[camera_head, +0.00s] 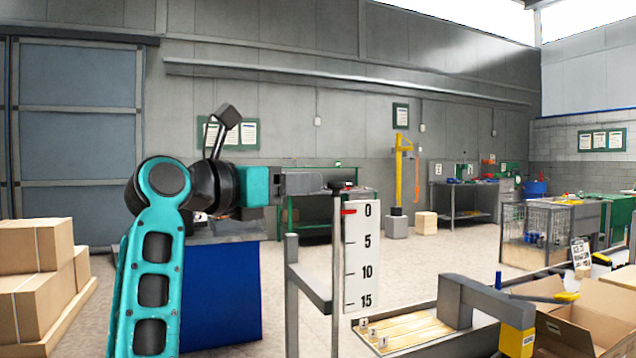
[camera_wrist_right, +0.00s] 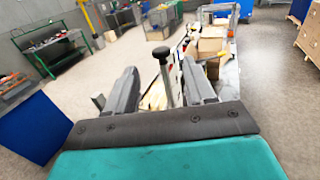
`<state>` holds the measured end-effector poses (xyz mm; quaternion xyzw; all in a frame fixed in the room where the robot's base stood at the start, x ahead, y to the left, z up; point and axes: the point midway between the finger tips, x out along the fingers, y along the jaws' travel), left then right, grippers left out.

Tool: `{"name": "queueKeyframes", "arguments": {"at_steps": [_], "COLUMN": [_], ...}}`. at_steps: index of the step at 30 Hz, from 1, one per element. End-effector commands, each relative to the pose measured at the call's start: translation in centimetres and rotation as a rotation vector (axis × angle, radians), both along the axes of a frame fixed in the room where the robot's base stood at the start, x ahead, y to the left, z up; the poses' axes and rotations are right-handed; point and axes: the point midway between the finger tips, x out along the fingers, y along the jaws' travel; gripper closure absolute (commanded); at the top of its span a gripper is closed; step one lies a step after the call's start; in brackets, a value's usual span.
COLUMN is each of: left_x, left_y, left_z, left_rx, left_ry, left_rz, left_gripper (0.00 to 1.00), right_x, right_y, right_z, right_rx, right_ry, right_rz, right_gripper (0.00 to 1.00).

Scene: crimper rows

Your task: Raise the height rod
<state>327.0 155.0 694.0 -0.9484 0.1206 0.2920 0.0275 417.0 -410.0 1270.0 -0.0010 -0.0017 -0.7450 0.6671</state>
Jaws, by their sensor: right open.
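The height rod (camera_head: 337,270) is a thin upright grey rod with a dark knob (camera_head: 342,185) on top. Beside it stands a white scale plate (camera_head: 361,258) marked 0, 5, 10 and 15. A red pointer (camera_head: 348,212) is level with the 0 mark. My right gripper (camera_head: 328,182) is level with the knob, its fingertips close to it. In the right wrist view the fingers (camera_wrist_right: 160,68) are apart, and the knob (camera_wrist_right: 162,53) and rod (camera_wrist_right: 168,88) show between them. Whether a finger touches the rod cannot be told. My left gripper is out of view.
A grey bracket (camera_head: 310,290) stands left of the rod. A grey and yellow tool (camera_head: 490,308) is at the right over a wooden board (camera_head: 410,328). Open cardboard boxes (camera_head: 590,315) lie at the lower right. More boxes (camera_head: 35,260) are stacked at the left.

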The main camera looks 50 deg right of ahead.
Motion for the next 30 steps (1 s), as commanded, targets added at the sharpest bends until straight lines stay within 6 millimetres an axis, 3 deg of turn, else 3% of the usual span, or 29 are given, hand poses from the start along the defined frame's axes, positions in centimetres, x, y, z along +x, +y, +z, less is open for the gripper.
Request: {"name": "queueKeyframes", "arguments": {"at_steps": [3, 8, 30], "left_x": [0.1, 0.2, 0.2], "left_y": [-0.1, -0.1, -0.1], "left_z": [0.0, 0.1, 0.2], "left_rx": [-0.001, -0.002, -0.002], "left_ry": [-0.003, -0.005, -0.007], "left_rz": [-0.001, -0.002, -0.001], "left_gripper": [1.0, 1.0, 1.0], "right_x": [0.3, 0.3, 0.3], "right_y": [1.8, 2.9, 2.9], "right_z": [0.0, 0.0, 0.0], "right_rx": [0.0, -0.001, -0.001], "right_ry": [0.0, -0.001, -0.001], "right_rz": [0.003, 0.001, 0.0], "right_gripper": [0.46, 0.46, 0.46]}}
